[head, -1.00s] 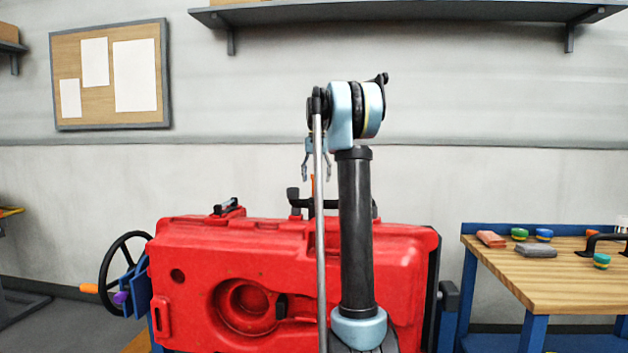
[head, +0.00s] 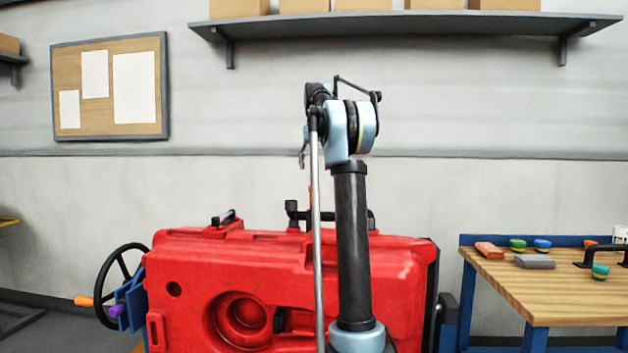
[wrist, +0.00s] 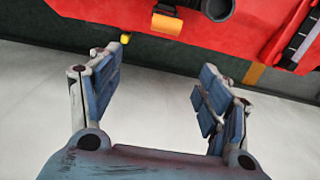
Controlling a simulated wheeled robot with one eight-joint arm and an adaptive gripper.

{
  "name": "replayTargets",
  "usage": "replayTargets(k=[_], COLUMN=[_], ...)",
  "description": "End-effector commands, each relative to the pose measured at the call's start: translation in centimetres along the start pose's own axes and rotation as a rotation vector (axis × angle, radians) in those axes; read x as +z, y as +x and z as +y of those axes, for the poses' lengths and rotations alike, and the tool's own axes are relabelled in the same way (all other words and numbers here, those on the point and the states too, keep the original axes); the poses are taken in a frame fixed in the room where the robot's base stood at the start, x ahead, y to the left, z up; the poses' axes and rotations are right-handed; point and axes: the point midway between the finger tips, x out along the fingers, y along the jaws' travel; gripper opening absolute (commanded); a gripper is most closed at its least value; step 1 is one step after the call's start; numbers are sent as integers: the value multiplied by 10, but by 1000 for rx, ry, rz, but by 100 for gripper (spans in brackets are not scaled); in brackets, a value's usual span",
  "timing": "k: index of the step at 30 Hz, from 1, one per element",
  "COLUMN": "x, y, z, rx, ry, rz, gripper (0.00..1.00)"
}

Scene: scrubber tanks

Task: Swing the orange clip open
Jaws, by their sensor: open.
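The orange clip (wrist: 167,23) shows at the top of the wrist view, on the edge of the red tank (wrist: 105,14). In the head view only a sliver of orange shows above the red tank (head: 200,270), behind my arm. My gripper (wrist: 160,88) is open and empty in the wrist view. Its blue-padded fingers are apart, and the clip appears beyond the fingertips, between them and not touched. In the head view my gripper is mostly hidden behind my arm; a small part of it shows above the tank.
A black pipe fitting (wrist: 217,8) sits right of the clip. A small yellow knob (wrist: 125,39) is near the left finger. A black handwheel (head: 120,285) stands left of the tank. A wooden bench (head: 545,285) with sponges is at right. A wall shelf (head: 400,24) holds boxes.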

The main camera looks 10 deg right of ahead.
Motion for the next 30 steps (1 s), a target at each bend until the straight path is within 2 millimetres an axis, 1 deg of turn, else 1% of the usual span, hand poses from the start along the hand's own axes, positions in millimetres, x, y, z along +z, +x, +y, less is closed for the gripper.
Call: replayTargets(k=[3, 6, 10, 17, 18, 23, 24, 26, 27, 29, 30], x=[-1, -1, -1, -1, -1, 5, 10, 19, 26, 40, 50], y=[-13, -20, -23, -24, -24, -23, -22, -19, -17, -12, -8], z=[0, 0, 0, 0, 0, 1, 2, 3, 4, 7, 8], rx=[0, 0, 0, 0, 0, -1, -1, -2, -3, -4, -5], ry=[0, 0, 0, 0, 0, -4, -7, -14, -19, -28, -36], rz=[0, 0, 0, 0, 0, 2, 4, 7, 11, 17, 22], gripper=[71, 71, 71, 71, 68, 32, 23, 9, 0, 0, 0])
